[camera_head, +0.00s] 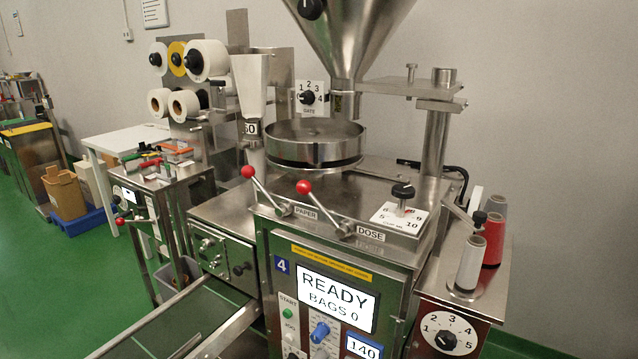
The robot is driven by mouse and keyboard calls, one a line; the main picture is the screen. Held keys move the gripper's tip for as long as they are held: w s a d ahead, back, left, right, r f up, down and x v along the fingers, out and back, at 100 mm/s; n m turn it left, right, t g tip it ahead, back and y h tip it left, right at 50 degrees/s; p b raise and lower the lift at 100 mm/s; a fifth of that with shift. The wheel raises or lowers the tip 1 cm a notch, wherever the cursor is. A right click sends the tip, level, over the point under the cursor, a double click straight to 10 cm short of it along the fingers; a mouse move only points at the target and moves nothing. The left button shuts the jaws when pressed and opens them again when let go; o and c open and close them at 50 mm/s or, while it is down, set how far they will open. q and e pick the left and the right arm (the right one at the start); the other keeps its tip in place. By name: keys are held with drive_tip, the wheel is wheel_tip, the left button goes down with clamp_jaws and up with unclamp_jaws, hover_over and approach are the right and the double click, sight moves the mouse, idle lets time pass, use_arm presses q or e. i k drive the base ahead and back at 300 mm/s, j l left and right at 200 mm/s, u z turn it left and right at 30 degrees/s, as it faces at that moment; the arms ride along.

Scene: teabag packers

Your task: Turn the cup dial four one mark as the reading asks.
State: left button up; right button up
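The cup dial is a black knob (402,191) on a short post above a white scale plate (396,216) on top of the machine marked 4. The plate carries numbers, with 5, 9 and 10 showing, and small text that seems to read cup ml. The knob hides part of the scale, and I cannot tell which mark it points to. The front screen (336,298) reads READY, BAGS 0. A small blue display (363,348) reads 140. Neither of my grippers is in view.
Red-tipped PAPER (249,173) and DOSE (305,188) levers stand left of the cup dial. A steel hopper (346,40) and round pan (314,143) are behind. Thread spools (470,262) and a numbered dial (446,339) are at right. A chute (182,323) extends front left.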

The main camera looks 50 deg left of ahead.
sight(403, 191)
drive_tip(key=u, duration=1)
drive_tip(key=i+j+u, duration=0.15)
drive_tip(key=j, duration=0.2)
drive_tip(key=i+j+u, duration=0.35)
drive_tip(key=j, duration=0.25)
